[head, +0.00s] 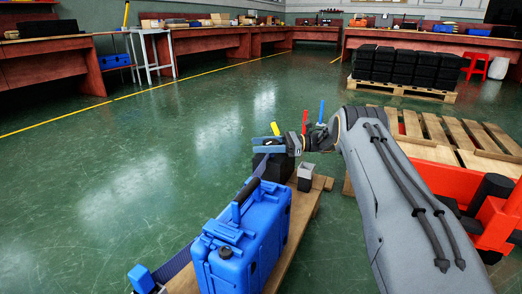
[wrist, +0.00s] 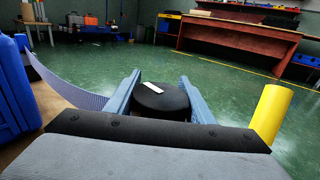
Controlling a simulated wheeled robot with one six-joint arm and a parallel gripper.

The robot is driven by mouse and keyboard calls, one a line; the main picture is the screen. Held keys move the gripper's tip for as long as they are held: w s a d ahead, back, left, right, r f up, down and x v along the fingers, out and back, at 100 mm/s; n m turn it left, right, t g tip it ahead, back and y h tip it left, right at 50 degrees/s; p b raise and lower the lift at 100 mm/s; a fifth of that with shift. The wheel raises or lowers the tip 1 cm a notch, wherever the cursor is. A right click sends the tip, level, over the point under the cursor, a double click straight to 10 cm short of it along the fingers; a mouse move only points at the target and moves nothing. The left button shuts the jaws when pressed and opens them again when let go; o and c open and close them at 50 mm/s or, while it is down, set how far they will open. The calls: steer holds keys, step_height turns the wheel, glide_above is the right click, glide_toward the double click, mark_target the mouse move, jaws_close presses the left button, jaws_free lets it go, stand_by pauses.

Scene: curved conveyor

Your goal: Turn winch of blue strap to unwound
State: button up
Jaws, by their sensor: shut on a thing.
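A black round winch knob (wrist: 162,100) with a white mark on top sits between the two blue-grey fingers of my gripper (wrist: 160,82) in the wrist view. My gripper is shut on this knob. In the head view my gripper (head: 266,146) is at the dark winch body (head: 273,165), at the far end of the wooden board. A blue-violet strap (wrist: 75,96) runs from the left toward the winch, and its end there is hidden behind my gripper. A yellow handle (wrist: 271,112) rises right of the knob.
A small grey open-topped post (head: 305,177) stands on the board (head: 318,190) right of the winch. Red (head: 304,121) and blue (head: 321,110) upright handles show beside my wrist. A wooden pallet (head: 450,135) lies to the right. The green floor at left is clear.

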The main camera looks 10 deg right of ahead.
steer(key=shift+s+f+n+g, duration=0.1)
steer(key=shift+s+n+g, duration=0.1)
steer(key=shift+n+g, duration=0.45)
steer(key=shift+s+n+g+b, duration=0.25)
steer(key=shift+n+g+b, duration=0.25)
steer(key=shift+g, duration=0.75)
steer(key=o, duration=1.1)
steer(key=shift+c, duration=0.2)
steer(key=shift+r, duration=0.2)
step_height(320, 180, up, 10)
steer(key=p, duration=0.4)
